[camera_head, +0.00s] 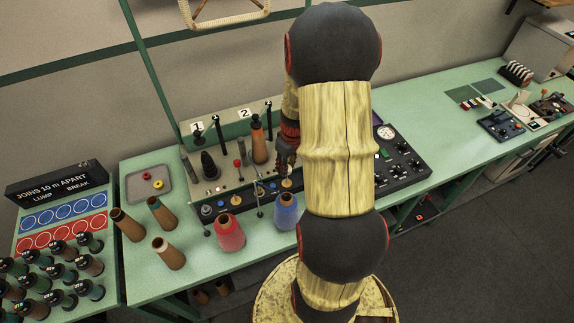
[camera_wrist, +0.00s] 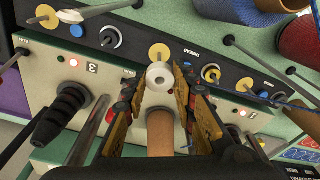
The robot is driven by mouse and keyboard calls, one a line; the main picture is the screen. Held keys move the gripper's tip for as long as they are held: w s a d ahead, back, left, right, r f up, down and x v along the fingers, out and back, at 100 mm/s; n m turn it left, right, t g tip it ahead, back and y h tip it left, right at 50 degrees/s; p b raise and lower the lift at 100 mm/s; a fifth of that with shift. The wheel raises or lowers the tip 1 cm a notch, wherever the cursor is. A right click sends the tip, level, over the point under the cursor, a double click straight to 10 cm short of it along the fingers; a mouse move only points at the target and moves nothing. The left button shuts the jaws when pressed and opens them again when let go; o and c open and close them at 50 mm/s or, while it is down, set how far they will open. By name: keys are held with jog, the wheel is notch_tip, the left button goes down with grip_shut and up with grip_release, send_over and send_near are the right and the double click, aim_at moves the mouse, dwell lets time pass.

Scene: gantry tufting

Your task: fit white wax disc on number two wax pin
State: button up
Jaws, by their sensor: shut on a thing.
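My gripper (camera_wrist: 159,86) is shut on the white wax disc (camera_wrist: 160,71), a pale ring with a centre hole held between the fingertips. In the head view my gripper (camera_head: 287,158) hangs over the machine front, right of the number 2 sign (camera_head: 244,113), and the disc cannot be made out. In the wrist view a yellow round plate (camera_wrist: 159,51) shows just beyond the disc, on the dark front strip. The number two wax pin cannot be told for certain; the disc and fingers cover part of that spot. I cannot tell whether the disc touches anything.
A brown cone (camera_wrist: 160,132) stands close below the fingers. Posts and dark spindles (camera_wrist: 60,112) rise nearby. A red cone (camera_head: 230,232) and a blue cone (camera_head: 286,212) stand in front.

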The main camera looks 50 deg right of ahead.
jog(key=shift+f+b, duration=1.85)
jog(key=shift+f, duration=1.1)
jog(key=shift+f+b, duration=0.65)
jog(key=shift+f, duration=0.15)
jog(key=o, duration=0.9)
jog(key=shift+c, duration=0.2)
jog(key=r, duration=0.4)
jog(key=s+r, duration=0.1)
jog(key=r, duration=0.7)
jog(key=shift+s, duration=0.2)
